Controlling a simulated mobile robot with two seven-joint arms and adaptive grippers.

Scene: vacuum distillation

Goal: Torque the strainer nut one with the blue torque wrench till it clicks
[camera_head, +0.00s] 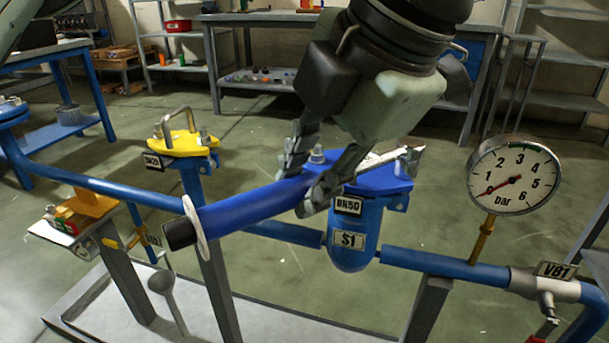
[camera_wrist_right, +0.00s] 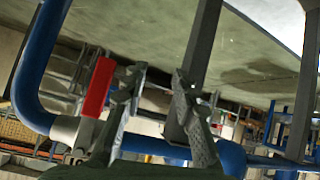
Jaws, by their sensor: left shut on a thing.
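The blue torque wrench (camera_head: 247,210) lies slanted across the head view, with a dark end at the lower left and a white disc near it. My left gripper (camera_head: 306,180) is shut on its blue handle. The strainer S1 (camera_head: 352,250) has a blue lid (camera_head: 385,182) with nuts on it. One nut (camera_head: 317,157) shows behind the gripper fingers. A silvery part (camera_head: 385,159) reaches over the lid at the right; I cannot tell whether the wrench sits on a nut. In the right wrist view, my right gripper (camera_wrist_right: 155,92) is open, with a red handle (camera_wrist_right: 97,87) beside one finger.
A blue pipe (camera_head: 440,265) runs through the strainer. A pressure gauge (camera_head: 513,175) stands at the right, its needle near 0. A yellow-topped strainer (camera_head: 184,143) stands at the left, and valve V81 (camera_head: 545,290) at the lower right. Benches and shelves stand behind.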

